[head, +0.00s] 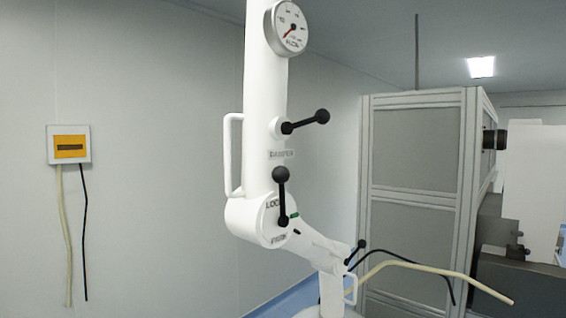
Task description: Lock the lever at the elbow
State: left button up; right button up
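The elbow is a round white joint housing (246,218) on a white jointed arm. A black lever (283,204) with a ball knob is on its face, standing nearly upright with the knob at the top. Its pivot is near the middle of the face. A label that looks like "LOCK" is just left of the lever and partly covered by it. Another label, too small to read surely, is below the pivot. A small green mark is right of the lever. Neither of my grippers is in view.
A second black lever (308,122) sticks out to the right higher up, above a "DAMPER" label (281,154). A white handle (229,155) is on the left side, and a dial gauge (290,28) is on top. A grey panelled cabinet (415,190) stands behind at right.

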aim_at(281, 175)
jog(key=k+j+u, duration=0.1)
jog(key=k+u, duration=0.25)
jog(key=k+j+u, duration=0.1)
jog(key=u, duration=0.3)
jog(key=j, duration=0.05)
